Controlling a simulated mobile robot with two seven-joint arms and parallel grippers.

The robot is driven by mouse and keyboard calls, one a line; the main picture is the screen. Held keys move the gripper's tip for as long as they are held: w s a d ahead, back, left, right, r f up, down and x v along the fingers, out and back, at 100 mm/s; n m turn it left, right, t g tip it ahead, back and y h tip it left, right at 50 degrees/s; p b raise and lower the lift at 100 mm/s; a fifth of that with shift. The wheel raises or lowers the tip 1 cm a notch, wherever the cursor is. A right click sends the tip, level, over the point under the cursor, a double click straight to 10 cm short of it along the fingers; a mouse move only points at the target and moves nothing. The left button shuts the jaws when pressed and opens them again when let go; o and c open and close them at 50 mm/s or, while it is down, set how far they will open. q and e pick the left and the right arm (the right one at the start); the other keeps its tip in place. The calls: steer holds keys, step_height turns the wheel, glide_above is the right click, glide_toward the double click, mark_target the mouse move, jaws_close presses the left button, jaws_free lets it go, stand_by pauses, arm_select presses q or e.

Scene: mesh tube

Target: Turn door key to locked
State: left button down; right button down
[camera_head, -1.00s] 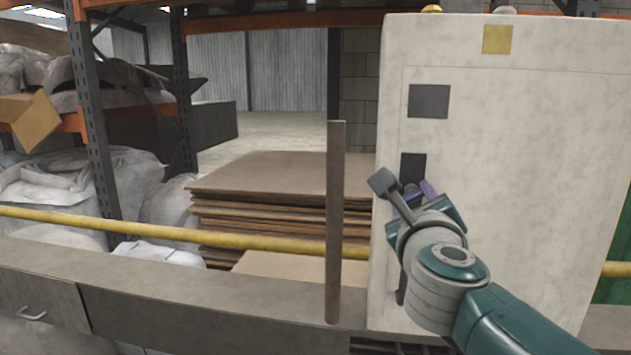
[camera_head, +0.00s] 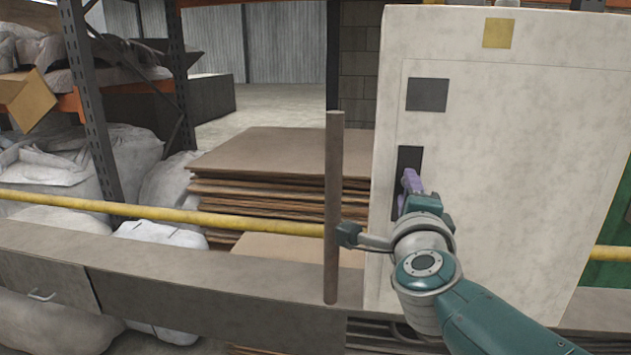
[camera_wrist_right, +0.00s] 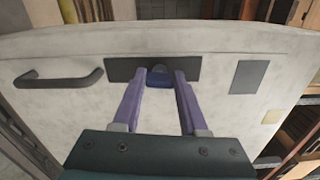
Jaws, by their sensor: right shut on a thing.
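The white cabinet door (camera_head: 520,150) stands at the right in the head view. A dark lock plate (camera_head: 410,156) is set near its left edge, and the plate also shows in the right wrist view (camera_wrist_right: 120,68). A small blue key (camera_wrist_right: 158,77) sits at the middle of the plate in the wrist view. My right gripper (camera_head: 410,182) has its purple fingers at the plate. In the wrist view its fingertips (camera_wrist_right: 160,74) are on both sides of the key, shut on it. The key is hidden by the fingers in the head view. My left gripper is not in view.
A dark door handle (camera_wrist_right: 58,78) lies to the left of the plate in the wrist view. A grey square panel (camera_head: 427,95) and a yellow label (camera_head: 498,33) are on the cabinet. A brown upright post (camera_head: 333,205) and a yellow rail (camera_head: 160,212) stand left of my right arm.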

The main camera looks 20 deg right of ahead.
steer(key=shift+n, duration=0.6)
steer(key=shift+c, duration=2.2)
jaws_free()
steer(key=p+v, duration=0.2)
steer(key=v, duration=0.8)
steer(key=shift+w, duration=0.1)
